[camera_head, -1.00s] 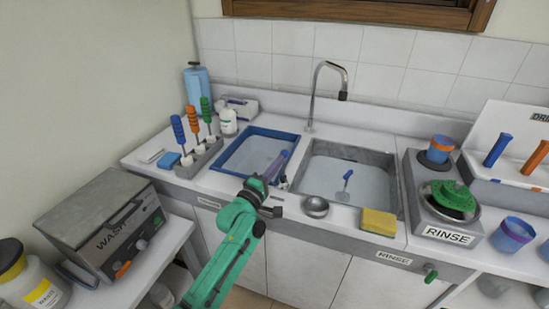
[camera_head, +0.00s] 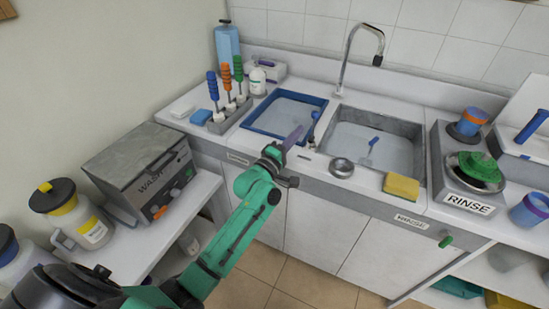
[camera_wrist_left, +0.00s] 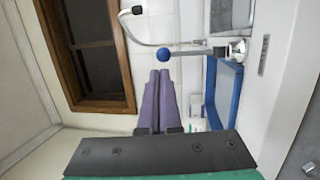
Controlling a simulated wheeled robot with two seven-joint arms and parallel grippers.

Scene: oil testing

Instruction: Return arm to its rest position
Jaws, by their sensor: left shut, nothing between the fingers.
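My left gripper (camera_head: 294,136) is at the end of the green arm, in front of the right part of the blue-rimmed sink basin (camera_head: 247,126). Its purple fingers point up and are shut together with nothing between them. They also show side by side in the left wrist view (camera_wrist_left: 158,92). My right gripper is not in view.
A grey basin (camera_head: 421,150) is to the right. A wash machine (camera_head: 140,160) stands on the lower left shelf. The floor (camera_head: 262,268) below is clear.

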